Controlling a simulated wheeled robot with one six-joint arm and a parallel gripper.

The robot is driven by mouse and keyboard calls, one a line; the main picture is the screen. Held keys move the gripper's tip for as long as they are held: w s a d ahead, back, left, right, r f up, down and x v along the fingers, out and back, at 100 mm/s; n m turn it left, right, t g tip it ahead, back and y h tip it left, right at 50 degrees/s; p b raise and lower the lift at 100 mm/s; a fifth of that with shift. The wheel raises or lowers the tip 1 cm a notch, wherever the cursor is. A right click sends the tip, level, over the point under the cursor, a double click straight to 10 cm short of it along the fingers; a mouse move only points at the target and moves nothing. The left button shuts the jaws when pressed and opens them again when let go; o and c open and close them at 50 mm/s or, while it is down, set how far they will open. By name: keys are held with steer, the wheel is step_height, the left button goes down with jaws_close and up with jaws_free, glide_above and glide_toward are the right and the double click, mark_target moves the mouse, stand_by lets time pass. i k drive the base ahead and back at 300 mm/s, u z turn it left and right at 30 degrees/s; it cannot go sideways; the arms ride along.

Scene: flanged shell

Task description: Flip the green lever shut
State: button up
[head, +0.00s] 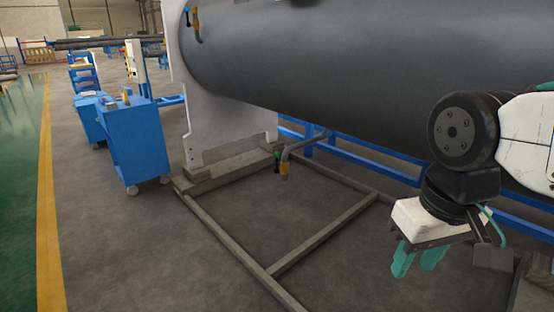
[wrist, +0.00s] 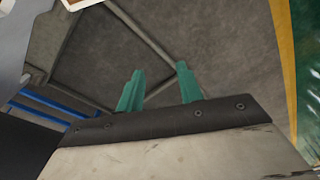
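The green lever (head: 276,158) is small and far off in the head view, on a yellow-brown valve fitting (head: 284,168) at the end of a pipe below the big grey tank. It looks roughly upright; its exact setting is too small to tell. I cannot make out the lever in the wrist view. My gripper (head: 418,265) hangs at the right of the head view, well apart from the lever and nearer to me. Its two teal fingers point down with a gap between them and nothing in it. They also show apart in the wrist view (wrist: 159,82).
The grey tank (head: 320,60) spans the top, on a pale end plate (head: 225,110). A metal floor frame (head: 310,245) lies below, with blue rails (head: 380,165) behind. A blue-lever valve (head: 195,22) is up on the tank.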

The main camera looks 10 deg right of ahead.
mark_target(277, 161)
steer(key=k, duration=0.6)
steer(key=u, duration=0.4)
steer(key=i, duration=1.4)
steer(key=z, duration=0.6)
